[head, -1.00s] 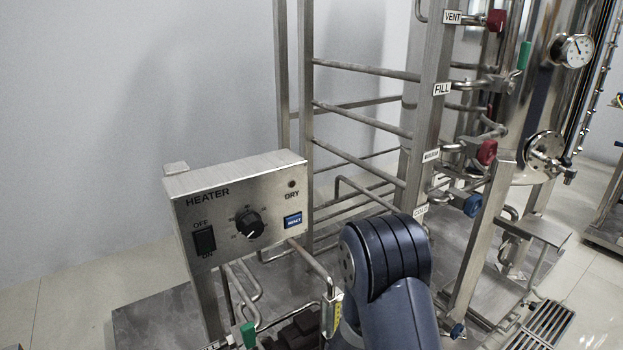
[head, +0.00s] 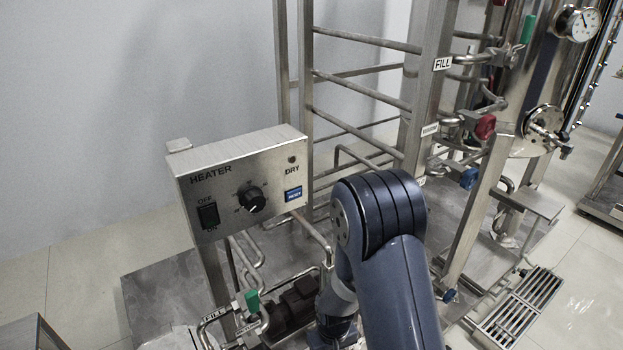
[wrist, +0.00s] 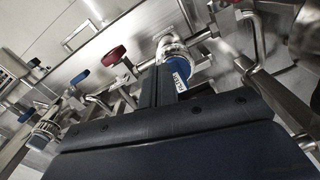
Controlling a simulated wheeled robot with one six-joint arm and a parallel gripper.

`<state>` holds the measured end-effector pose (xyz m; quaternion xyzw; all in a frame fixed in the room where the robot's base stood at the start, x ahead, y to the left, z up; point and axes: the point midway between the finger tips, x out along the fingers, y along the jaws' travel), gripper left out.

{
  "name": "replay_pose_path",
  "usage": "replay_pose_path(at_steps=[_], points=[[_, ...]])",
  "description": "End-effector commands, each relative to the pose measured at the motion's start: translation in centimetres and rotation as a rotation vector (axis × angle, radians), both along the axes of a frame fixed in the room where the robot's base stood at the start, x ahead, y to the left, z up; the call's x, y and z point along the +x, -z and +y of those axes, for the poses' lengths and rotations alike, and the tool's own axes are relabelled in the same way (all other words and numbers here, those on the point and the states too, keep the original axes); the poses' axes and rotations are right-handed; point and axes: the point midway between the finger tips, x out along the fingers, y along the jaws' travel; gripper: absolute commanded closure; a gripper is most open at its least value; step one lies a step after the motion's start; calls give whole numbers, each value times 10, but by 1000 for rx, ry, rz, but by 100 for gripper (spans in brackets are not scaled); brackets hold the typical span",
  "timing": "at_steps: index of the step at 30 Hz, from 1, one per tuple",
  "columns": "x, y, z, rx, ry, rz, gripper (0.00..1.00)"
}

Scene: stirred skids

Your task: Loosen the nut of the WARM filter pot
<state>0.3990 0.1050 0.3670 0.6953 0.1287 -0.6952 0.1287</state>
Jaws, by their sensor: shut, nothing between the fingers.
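In the wrist view my gripper (wrist: 160,78) shows as dark fingers beyond the dark wrist body, shut and empty. Just right of the fingers is a blue cylindrical part (wrist: 181,70) with a white label whose text I cannot read surely. A round metal fitting with a clamp-like collar (wrist: 172,48) sits just beyond it. I cannot tell whether the fingers touch either. No WARM label is readable, so I cannot single out the WARM filter pot or its nut. In the head view my arm hides the area behind it, and my gripper is out of sight.
In the head view the heater box (head: 245,185) stands left of my arm. The steel frame (head: 428,95) carries pipes, a red handle (head: 485,127) and a blue handle (head: 469,178). A motor (head: 292,308) sits low, left of my arm. A floor grate (head: 520,307) lies right.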

Motion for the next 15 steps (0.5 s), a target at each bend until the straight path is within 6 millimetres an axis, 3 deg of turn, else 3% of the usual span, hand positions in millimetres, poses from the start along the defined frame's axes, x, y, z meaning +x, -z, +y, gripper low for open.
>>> replay_pose_path(at_steps=[15], points=[[-3,-6,49,0,614,0,100]])
